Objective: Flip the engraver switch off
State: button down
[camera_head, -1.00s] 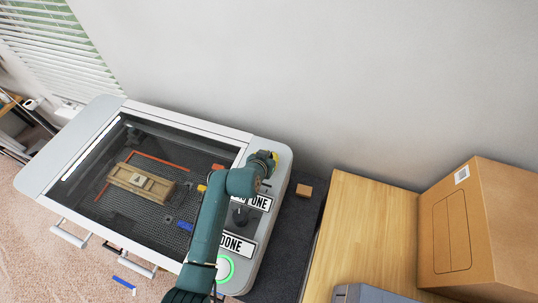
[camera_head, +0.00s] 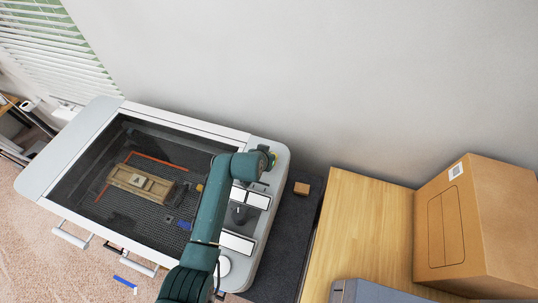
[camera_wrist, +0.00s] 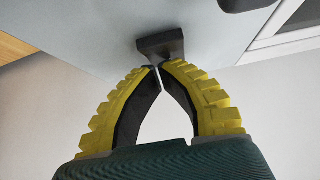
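The engraver (camera_head: 265,245) is a pale grey-white machine with a dark glass lid, standing against the wall. My gripper (camera_head: 270,160) is at the far right end of its control panel, mostly hidden by my arm. In the wrist view, my gripper (camera_wrist: 158,68) has its yellow-ridged fingers brought together at the tips, with nothing seen between them. The tips are at a dark switch lever (camera_wrist: 162,44) on the pale panel, touching or nearly touching it. The panel's label screens (camera_head: 237,243) are blank, and the round button (camera_head: 223,267) is unlit.
A dark knob (camera_head: 240,214) stands on the panel. A wooden piece (camera_head: 140,182) lies under the glass. A small wooden block (camera_head: 302,188) sits right of the engraver. A wooden table (camera_head: 350,230) with a cardboard box (camera_head: 485,220) stands farther right.

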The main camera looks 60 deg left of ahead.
jog(key=shift+s+d, duration=0.1)
jog(key=shift+s+d+r+p, duration=0.2)
jog(key=shift+s+d+p, duration=0.3)
jog(key=shift+p, duration=0.4)
notch_tip(320, 180, up, 5)
jog(key=p, duration=0.3)
jog(key=shift+w+a+p, duration=0.1)
jog(key=shift+p, duration=0.2)
jog(key=b+v, duration=0.1)
jog(key=v, duration=0.8)
jog(key=shift+b, duration=0.35)
